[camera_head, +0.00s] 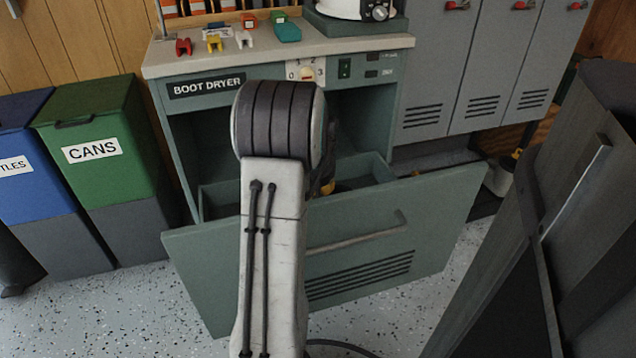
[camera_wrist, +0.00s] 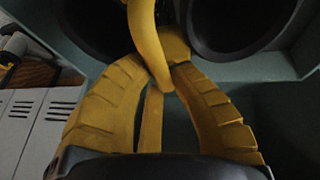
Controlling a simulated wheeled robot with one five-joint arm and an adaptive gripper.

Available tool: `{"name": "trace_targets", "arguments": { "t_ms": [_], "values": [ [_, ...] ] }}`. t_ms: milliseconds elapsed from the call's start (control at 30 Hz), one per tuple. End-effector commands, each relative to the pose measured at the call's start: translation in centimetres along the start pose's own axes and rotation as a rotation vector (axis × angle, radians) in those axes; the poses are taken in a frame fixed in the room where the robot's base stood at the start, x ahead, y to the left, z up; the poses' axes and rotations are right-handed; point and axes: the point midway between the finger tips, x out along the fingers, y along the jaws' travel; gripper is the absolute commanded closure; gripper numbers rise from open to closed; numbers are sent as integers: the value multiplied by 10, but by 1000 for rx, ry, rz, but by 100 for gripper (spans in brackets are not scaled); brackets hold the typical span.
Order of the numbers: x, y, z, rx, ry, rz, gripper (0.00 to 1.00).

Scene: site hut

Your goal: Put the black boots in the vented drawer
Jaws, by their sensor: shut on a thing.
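The vented drawer (camera_head: 430,222) of the boot dryer is pulled open; its grey-green front has a bar handle and slots. My gripper (camera_wrist: 165,85), with yellow fingers, is shut on a curved yellow band (camera_wrist: 147,38) between two dark round openings in the wrist view. These look like the tops of the black boots (camera_wrist: 250,25), the other one at top left. In the head view my arm hides most of the gripper and boots; a bit of yellow shows over the drawer opening. I cannot tell whether the boots touch the drawer floor.
The dryer top (camera_head: 160,60) holds small coloured items and a white appliance. A green cans bin (camera_head: 100,110) and a blue bin (camera_head: 15,140) stand left. Grey lockers (camera_head: 480,70) are at the right behind. A dark upright panel (camera_head: 590,200) stands close at the right.

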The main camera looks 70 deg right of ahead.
Motion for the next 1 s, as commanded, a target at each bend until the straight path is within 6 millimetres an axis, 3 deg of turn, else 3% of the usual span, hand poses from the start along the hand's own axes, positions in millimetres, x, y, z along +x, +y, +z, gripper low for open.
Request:
{"name": "trace_targets", "arguments": {
  "t_ms": [267, 567, 767, 1000],
  "values": [
    [0, 0, 0, 0, -1, 0, 60],
    [-3, 0, 0, 0, 0, 0, 60],
    [-24, 1, -2, 0, 2, 1, 60],
    [-70, 1, -2, 0, 2, 1, 60]
  ]
}}
